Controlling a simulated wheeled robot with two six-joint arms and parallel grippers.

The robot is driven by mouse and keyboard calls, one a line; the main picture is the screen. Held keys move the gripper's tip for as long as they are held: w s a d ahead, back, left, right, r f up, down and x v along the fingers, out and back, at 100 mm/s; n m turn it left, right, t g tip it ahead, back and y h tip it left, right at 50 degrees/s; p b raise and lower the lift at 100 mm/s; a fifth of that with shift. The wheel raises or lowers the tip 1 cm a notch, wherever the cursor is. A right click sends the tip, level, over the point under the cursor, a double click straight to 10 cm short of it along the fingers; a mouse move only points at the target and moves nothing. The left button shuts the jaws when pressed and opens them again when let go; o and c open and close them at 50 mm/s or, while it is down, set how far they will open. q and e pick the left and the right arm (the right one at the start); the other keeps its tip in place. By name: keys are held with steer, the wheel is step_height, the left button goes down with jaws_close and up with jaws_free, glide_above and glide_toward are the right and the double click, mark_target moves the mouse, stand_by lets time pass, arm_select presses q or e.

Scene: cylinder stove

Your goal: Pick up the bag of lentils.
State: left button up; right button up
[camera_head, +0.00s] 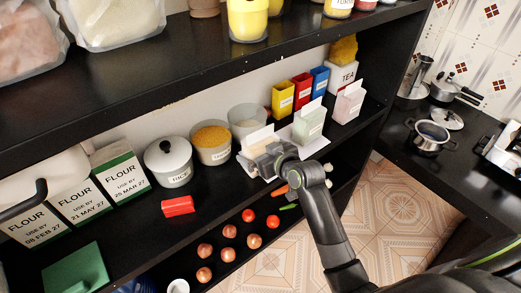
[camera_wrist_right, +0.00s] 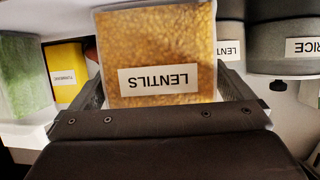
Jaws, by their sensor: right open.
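The bag of lentils (camera_wrist_right: 160,45) fills the middle of the right wrist view, upside down, with its LENTILS label facing the camera. My right gripper (camera_wrist_right: 162,88) is open, with one finger on each side of the bag; I cannot tell whether they touch it. In the head view the bag (camera_head: 261,137) stands on the middle shelf, its lower part hidden behind my right gripper (camera_head: 266,160). My left gripper is not in view.
A green bag (camera_head: 309,124) and a pink bag (camera_head: 348,101) stand to the right. A lentils canister (camera_head: 211,145) and a rice pot (camera_head: 168,165) stand to the left. A red block (camera_head: 178,206) lies near the shelf's front. The upper shelf (camera_head: 170,70) overhangs.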

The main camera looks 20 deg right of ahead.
steer(key=shift+x, duration=1.15)
steer(key=c, duration=0.9)
steer(key=shift+r, duration=0.15)
steer(key=shift+c, duration=0.2)
step_height(320, 180, up, 10)
steer(key=shift+f+b, duration=0.1)
steer(key=shift+b, duration=0.75)
